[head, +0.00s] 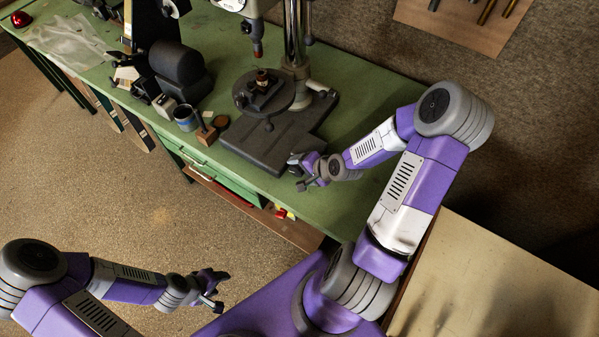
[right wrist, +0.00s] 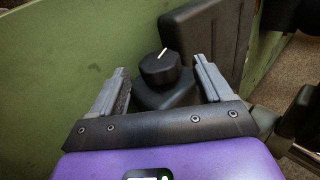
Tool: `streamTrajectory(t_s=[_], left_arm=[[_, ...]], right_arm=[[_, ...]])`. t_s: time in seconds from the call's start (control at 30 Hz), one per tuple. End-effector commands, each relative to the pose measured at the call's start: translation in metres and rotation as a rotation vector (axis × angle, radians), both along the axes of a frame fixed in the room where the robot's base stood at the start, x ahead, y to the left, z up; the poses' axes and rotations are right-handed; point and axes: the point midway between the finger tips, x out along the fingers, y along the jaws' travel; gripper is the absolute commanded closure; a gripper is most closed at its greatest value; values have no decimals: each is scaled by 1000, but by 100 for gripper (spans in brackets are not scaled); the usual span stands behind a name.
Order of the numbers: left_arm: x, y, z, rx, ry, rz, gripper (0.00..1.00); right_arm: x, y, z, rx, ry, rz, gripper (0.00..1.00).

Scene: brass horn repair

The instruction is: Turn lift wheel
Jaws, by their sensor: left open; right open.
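A black round knob (right wrist: 160,68) with a white mark on top shows in the right wrist view, on a dark base; it appears to be the lift wheel. It lies between the fingers of my right gripper (head: 297,173), beyond their tips in the picture. That gripper is open, and I cannot tell whether it touches the knob. In the head view it is low by the front right corner of the drill press base (head: 262,142), and the knob is not clear there. My left gripper (head: 221,290) is open and empty, over the floor in front of the bench.
The drill press's round table (head: 242,98) carries a small dark vise with a reddish part. A blue-rimmed tin (head: 186,118) and a small wooden block (head: 206,136) stand left of the base. The green bench (head: 365,98) is clear to the right of the press.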

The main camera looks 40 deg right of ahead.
Motion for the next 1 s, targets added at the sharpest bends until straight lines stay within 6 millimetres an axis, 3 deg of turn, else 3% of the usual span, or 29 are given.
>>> streamTrajectory(t_s=[0.2,0.57,0.9,1.0], left_arm=[[0,0,-7,0,0,0,46],[0,0,-7,0,0,-1,46],[0,0,-7,0,0,-1,46],[0,0,-7,0,0,-1,46]], right_arm=[[13,5,-17,0,0,1,21],[16,5,-19,0,0,0,23],[15,5,-19,0,1,0,75],[15,5,-19,1,0,-1,76]])
